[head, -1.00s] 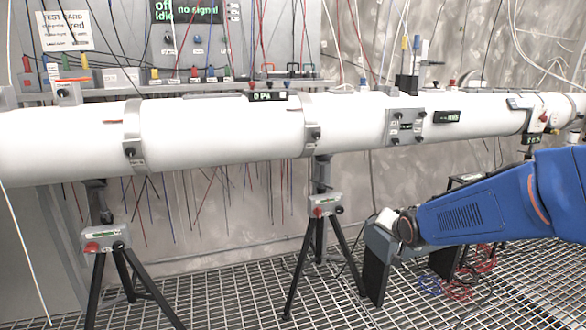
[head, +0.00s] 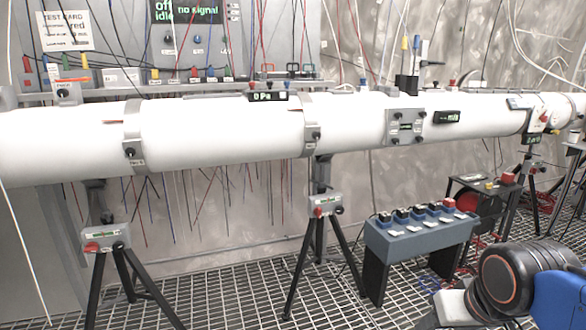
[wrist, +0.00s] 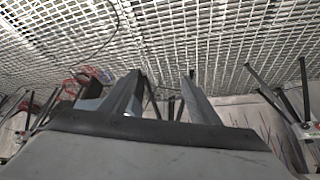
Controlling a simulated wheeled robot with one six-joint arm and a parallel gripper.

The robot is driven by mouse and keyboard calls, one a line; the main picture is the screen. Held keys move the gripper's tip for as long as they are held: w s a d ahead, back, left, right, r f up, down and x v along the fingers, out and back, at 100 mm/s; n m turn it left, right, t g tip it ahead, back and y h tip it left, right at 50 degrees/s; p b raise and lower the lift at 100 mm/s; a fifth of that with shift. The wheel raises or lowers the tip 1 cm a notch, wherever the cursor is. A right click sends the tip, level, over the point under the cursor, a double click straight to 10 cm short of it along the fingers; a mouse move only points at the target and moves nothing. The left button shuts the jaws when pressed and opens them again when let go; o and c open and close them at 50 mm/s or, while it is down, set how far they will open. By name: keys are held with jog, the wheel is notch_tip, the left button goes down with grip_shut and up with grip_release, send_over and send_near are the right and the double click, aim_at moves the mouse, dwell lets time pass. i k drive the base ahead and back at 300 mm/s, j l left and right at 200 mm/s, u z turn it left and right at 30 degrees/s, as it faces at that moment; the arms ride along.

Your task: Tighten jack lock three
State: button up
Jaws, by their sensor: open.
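Several tripod jacks stand under a long white pipe (head: 220,130). The left jack (head: 105,240) and the middle jack (head: 325,206) each have a grey head with a red knob and a dark knob. A third jack (head: 532,170) stands at the far right, small and partly hidden; I cannot read the jack numbers. My arm is at the lower right of the head view, below and in front of the pipe, with the fingers out of that view. In the wrist view my gripper (wrist: 163,98) is open and empty, its two fingers apart. It is away from every jack head.
A blue-grey bench (head: 420,238) with several switches stands right of the middle jack. A dark case with a red reel (head: 485,205) is behind it. Cables lie on the grating floor (head: 230,285). Tripod legs also show in the wrist view (wrist: 290,105).

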aim_at(92, 247)
jog(key=u, duration=1.45)
jog(key=i+l+u, duration=0.1)
jog(key=i, duration=0.55)
jog(key=i+l, duration=0.1)
jog(key=i, duration=0.55)
jog(key=k+l+u, duration=0.15)
jog(key=l+u, duration=0.1)
jog(key=l, duration=0.25)
jog(key=k, duration=0.05)
